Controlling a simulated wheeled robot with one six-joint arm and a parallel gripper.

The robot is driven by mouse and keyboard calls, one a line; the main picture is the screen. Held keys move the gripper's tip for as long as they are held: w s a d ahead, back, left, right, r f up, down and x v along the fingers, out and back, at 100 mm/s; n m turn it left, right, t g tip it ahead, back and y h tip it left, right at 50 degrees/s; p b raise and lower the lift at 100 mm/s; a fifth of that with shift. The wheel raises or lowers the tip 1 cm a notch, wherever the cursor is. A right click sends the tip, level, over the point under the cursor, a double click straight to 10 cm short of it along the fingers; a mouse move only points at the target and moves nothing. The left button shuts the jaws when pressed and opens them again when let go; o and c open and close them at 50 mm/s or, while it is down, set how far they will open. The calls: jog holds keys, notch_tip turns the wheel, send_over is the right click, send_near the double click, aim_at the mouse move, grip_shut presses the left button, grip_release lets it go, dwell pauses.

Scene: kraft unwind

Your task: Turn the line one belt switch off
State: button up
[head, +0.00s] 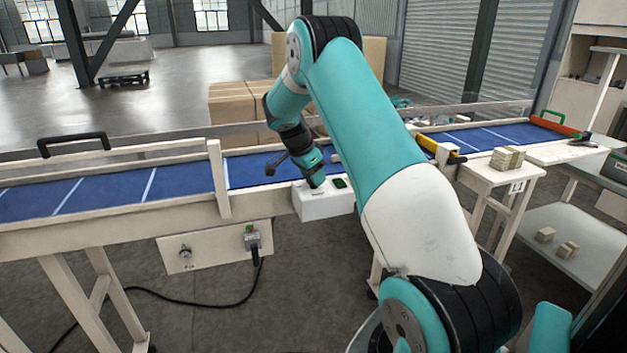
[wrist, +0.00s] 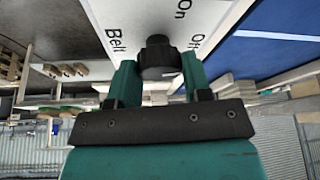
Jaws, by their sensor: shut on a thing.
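The belt switch is a dark round knob (wrist: 158,58) on a white control box (head: 325,204), with the words Belt, On and Off printed beside it in the wrist view. My gripper (head: 314,178) reaches down to the top of this box. In the wrist view its two teal fingers (wrist: 156,80) stand on either side of the knob, shut on it. A pale mark shows at the knob's edge, but I cannot tell which word it points to.
The blue conveyor belt (head: 105,194) runs behind the box, with a rail along its front. A lower panel (head: 214,254) carries a metal knob and a plugged-in cable. Small wood blocks (head: 507,158) sit on a side table at right. Cartons (head: 238,113) stand behind the belt.

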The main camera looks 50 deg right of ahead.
jog(key=shift+w+m+g+b, duration=0.1)
jog(key=shift+m+g+b, duration=0.4)
jog(key=shift+m, duration=1)
jog(key=o, duration=0.9)
jog(key=shift+r, duration=0.15)
jog(key=p+v, duration=0.2)
jog(key=v, duration=0.6)
jog(key=p+v, duration=0.3)
jog(key=v, duration=0.6)
jog(key=shift+w+d+r, duration=0.15)
jog(key=shift+d, duration=0.05)
